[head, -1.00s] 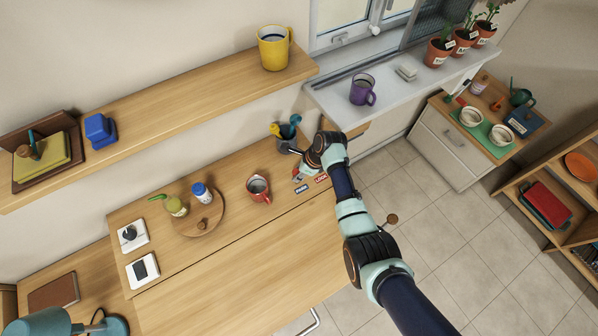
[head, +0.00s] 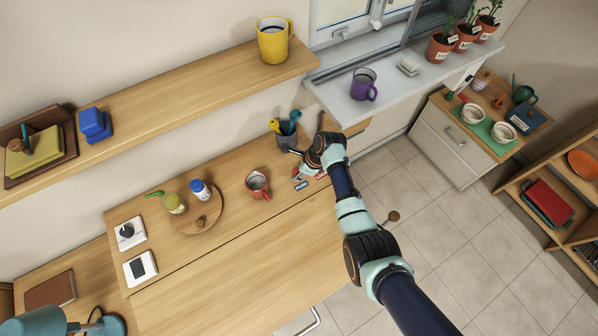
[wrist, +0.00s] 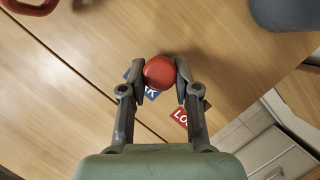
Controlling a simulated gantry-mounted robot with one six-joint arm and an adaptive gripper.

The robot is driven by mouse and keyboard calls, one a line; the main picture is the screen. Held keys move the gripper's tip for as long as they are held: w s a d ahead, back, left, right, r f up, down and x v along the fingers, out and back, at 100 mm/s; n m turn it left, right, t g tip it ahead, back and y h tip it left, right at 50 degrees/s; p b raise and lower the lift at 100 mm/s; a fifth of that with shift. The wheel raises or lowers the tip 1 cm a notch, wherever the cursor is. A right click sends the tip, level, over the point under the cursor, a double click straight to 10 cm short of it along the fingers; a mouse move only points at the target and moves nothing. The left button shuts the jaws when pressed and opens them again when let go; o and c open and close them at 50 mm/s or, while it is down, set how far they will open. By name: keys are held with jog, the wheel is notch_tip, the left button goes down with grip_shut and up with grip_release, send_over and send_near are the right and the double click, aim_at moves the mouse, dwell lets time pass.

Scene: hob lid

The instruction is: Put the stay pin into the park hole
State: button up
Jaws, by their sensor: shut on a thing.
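The stay pin shows as a round red knob (wrist: 159,73) in the wrist view. My gripper (wrist: 161,78) has a finger on each side of the knob and is shut on it. The shank below the knob is hidden. A blue PARK label (wrist: 152,94) lies partly behind the knob, and a red LOCK label (wrist: 180,117) lies to its lower right. In the head view the PARK label (head: 301,186) is on the wooden worktop (head: 230,235), close to my gripper. The park hole cannot be made out, nor whether the pin's tip touches the wood.
A red mug (head: 257,184) stands left of my gripper. A grey utensil pot (head: 286,141) stands close behind it. A round board (head: 200,222) with jars is farther left. The wall shelf (head: 180,97) and window sill (head: 400,95) are above. The worktop's front is clear.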

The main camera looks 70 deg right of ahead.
jog(key=shift+f+b, duration=0.45)
jog(key=shift+f, duration=0.25)
jog(key=o, duration=1.1)
jog(key=shift+r, duration=0.15)
jog(key=v, duration=1.2)
